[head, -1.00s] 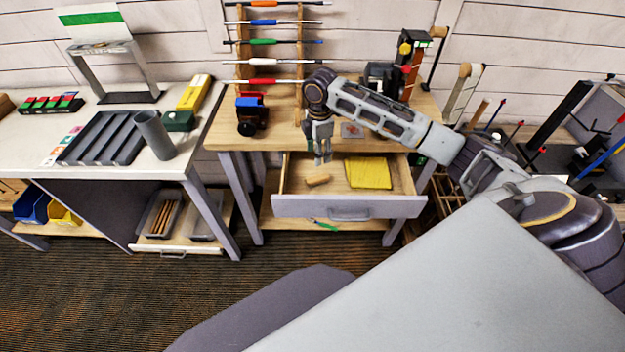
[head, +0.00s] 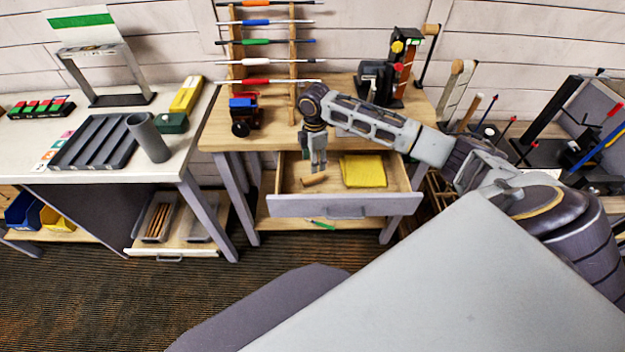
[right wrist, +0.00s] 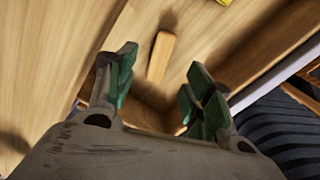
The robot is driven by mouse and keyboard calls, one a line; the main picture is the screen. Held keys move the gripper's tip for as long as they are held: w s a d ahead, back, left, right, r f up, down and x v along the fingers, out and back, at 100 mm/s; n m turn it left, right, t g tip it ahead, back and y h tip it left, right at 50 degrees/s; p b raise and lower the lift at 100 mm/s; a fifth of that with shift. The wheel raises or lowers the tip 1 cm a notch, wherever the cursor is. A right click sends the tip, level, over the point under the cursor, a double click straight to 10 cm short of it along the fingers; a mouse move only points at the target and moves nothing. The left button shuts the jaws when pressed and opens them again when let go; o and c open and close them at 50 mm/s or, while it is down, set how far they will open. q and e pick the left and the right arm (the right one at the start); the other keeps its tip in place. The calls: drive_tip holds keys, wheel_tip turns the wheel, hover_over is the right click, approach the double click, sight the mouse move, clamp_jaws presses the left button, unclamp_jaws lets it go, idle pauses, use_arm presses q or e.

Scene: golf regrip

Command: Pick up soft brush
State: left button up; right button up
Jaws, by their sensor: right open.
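The soft brush appears to be the small wooden-handled piece (head: 313,180) lying in the open drawer (head: 345,207). Its bristles cannot be made out. In the right wrist view its light wooden body (right wrist: 161,56) lies on the drawer floor, beyond and between the fingers. My right gripper (head: 318,168) points down over the left part of the drawer, above the brush. Its green-padded fingers (right wrist: 160,95) are apart and empty. My left gripper is not in view.
A folded yellow cloth (head: 363,171) lies in the drawer, right of the brush. The drawer walls stand close around the gripper. The workbench top (head: 275,136) is above the drawer, with a club rack (head: 292,60) and a clamp device (head: 378,82). A white table (head: 95,165) stands left.

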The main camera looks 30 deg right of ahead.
sight(314, 176)
drive_tip(key=shift+f, duration=1.8)
drive_tip(key=shift+s+a+f, duration=0.1)
drive_tip(key=shift+a+f, duration=0.05)
drive_tip(key=shift+f, duration=2.4)
clamp_jaws()
drive_tip(key=shift+r, duration=5.05)
